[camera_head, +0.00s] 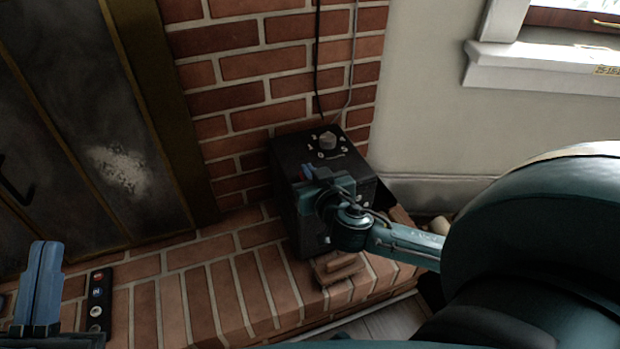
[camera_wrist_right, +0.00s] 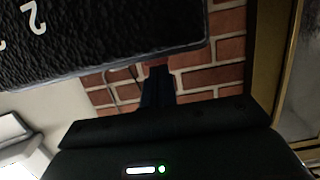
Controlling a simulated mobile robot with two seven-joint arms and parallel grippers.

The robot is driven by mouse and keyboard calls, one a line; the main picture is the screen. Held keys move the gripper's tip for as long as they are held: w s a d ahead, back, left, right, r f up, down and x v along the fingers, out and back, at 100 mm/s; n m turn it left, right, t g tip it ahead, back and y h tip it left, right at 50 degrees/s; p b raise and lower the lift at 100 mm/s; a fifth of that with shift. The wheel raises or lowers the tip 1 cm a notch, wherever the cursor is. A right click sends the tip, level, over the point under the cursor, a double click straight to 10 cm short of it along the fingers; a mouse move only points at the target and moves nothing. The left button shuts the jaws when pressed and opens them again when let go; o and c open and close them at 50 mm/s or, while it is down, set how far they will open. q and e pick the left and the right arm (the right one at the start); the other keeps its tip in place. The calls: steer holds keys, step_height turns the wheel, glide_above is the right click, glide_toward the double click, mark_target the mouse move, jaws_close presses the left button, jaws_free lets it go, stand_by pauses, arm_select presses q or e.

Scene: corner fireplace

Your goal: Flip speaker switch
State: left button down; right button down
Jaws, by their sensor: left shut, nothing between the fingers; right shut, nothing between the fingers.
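The speaker (camera_head: 290,215) is a black box on the brick hearth, with a round grey knob (camera_head: 328,141) and white markings on its top. My right gripper (camera_head: 308,192) is shut and empty, over the top's front edge. In the right wrist view its fingers (camera_wrist_right: 158,88) are together beside the speaker's textured black top (camera_wrist_right: 100,35), which bears white numerals; contact cannot be told. My left gripper (camera_head: 42,275) is shut and empty at the lower left.
A black strip with coloured buttons (camera_head: 97,300) lies on the hearth (camera_head: 215,290) by my left gripper. Wood blocks (camera_head: 338,268) lie before the speaker. The brick wall (camera_head: 260,65) with hanging cables stands behind; a dark metal door (camera_head: 90,120) is at left.

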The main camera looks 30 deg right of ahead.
arm_select(q)
steer(key=shift+r, duration=0.15)
